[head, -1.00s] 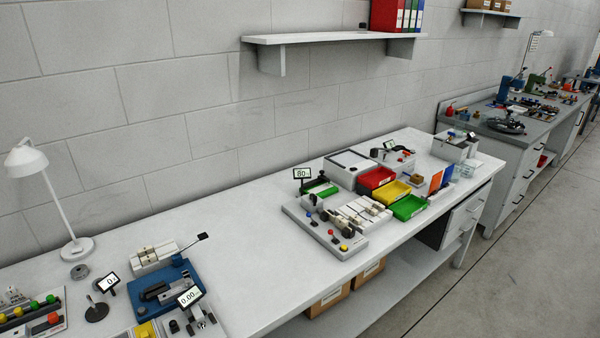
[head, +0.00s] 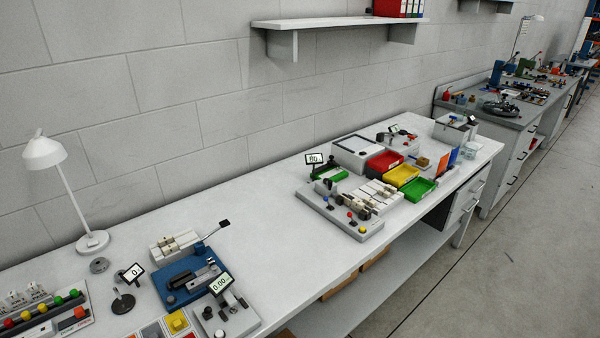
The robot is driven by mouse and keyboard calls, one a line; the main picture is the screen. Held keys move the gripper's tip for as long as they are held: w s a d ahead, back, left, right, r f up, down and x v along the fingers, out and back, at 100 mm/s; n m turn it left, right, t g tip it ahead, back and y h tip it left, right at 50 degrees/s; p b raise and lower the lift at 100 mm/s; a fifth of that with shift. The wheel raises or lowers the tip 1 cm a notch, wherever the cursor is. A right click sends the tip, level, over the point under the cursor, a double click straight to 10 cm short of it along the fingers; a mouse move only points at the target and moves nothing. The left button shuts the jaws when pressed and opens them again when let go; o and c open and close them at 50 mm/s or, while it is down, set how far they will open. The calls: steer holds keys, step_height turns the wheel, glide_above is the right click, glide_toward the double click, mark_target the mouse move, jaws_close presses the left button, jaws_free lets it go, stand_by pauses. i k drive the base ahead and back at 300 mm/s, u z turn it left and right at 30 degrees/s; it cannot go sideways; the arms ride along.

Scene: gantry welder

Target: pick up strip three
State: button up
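I cannot single out strip three in the head view; the parts are too small to tell apart. A grey welder station (head: 340,214) with a display reading 80, levers and colored knobs stands on the right half of the white bench. Pale blocks or strips (head: 378,193) lie on it, too small to read. My gripper is not in view.
The white bench (head: 230,203) is clear between the welder and a blue fixture (head: 190,281). Red (head: 384,161), yellow (head: 402,175) and green (head: 418,188) bins stand right of the welder. A lamp (head: 92,242) is at left. Open floor (head: 500,270) lies at right.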

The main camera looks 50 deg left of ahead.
mark_target(358, 205)
steer(key=u, duration=1.25)
steer(key=i, duration=0.15)
